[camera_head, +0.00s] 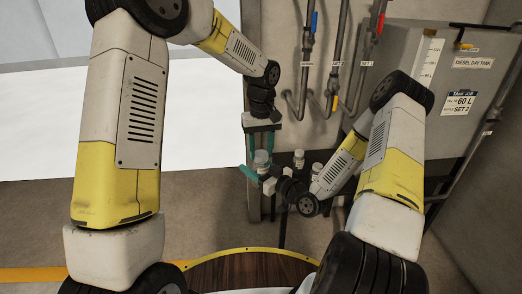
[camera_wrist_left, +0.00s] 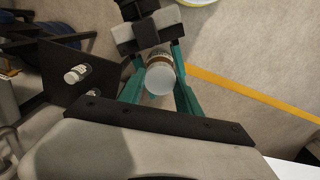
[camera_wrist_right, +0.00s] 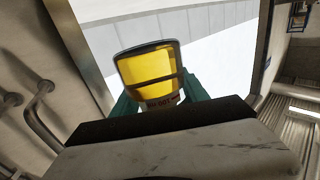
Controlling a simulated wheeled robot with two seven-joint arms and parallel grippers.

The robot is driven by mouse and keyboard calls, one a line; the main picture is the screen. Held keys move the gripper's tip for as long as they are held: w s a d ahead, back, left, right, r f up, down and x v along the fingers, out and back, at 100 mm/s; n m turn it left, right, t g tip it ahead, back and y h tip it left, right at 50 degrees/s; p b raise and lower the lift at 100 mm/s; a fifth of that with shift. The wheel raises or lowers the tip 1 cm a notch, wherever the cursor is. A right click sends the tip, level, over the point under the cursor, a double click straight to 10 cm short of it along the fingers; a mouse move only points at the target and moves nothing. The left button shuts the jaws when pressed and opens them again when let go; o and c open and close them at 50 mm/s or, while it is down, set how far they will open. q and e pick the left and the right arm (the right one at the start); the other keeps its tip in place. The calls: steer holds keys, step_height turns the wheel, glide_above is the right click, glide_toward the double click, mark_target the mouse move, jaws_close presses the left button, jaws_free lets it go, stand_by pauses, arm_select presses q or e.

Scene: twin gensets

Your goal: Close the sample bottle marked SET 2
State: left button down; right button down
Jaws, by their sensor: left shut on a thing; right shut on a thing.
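My left gripper (camera_head: 262,150) points down, its teal fingers shut on the pale round cap (camera_wrist_left: 159,80) of a small bottle. My right gripper (camera_head: 262,172) comes in from the right and is shut around the bottle (camera_wrist_right: 148,70) below the cap. A brownish band (camera_wrist_left: 160,57) shows beside the cap in the left wrist view. I cannot tell whether the cap is seated, and no SET 2 marking on the bottle is legible.
White-capped bottles (camera_head: 298,157) stand close to the right gripper; they also show on a dark shelf (camera_wrist_left: 55,60) in the left wrist view. Pipes with coloured valve handles (camera_head: 313,25) line the wall. A grey diesel day tank (camera_head: 400,50) stands at right.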

arm_select(q)
steer(key=m, duration=1.1)
steer(key=shift+m, duration=0.4)
steer(key=m, duration=0.3)
steer(key=c, duration=0.8)
jaws_free()
steer(key=shift+c, duration=0.2)
steer(key=shift+d+r, duration=0.1)
steer(key=shift+r, duration=2.15)
steer(key=shift+c, duration=0.3)
